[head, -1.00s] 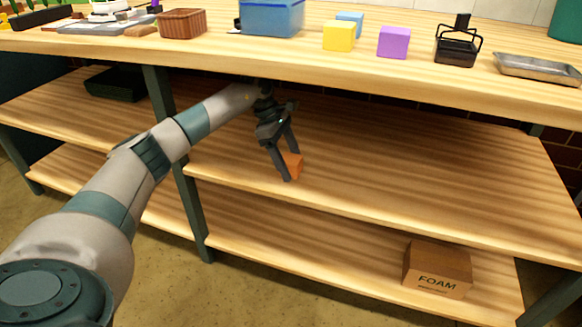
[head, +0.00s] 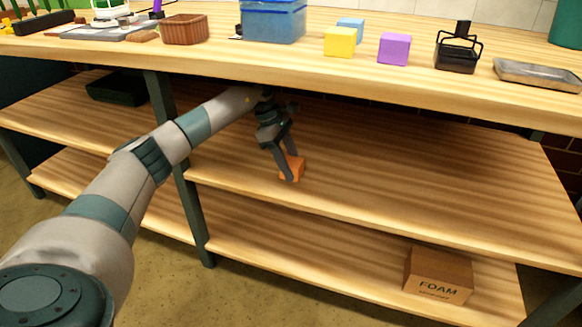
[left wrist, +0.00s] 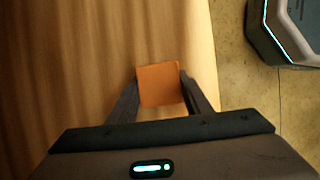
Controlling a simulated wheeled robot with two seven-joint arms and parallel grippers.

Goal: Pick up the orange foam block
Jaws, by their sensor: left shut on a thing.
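The orange foam block (head: 292,168) is at the middle shelf (head: 400,190) of the bench, near its front edge. My left gripper (head: 289,170) reaches in under the bench top and is shut on the block, with a finger on either side. In the left wrist view the block (left wrist: 160,84) sits between the fingertips of the left gripper (left wrist: 161,92), its orange face clear. I cannot tell whether the block still touches the shelf. My right gripper is not in view.
The bench top (head: 330,75) is close above my left arm. On it stand a yellow block (head: 340,42), a purple block (head: 393,49), a blue container (head: 272,20), a basket (head: 185,29) and a metal tray (head: 538,74). A cardboard FOAM box (head: 438,275) stands on the bottom shelf.

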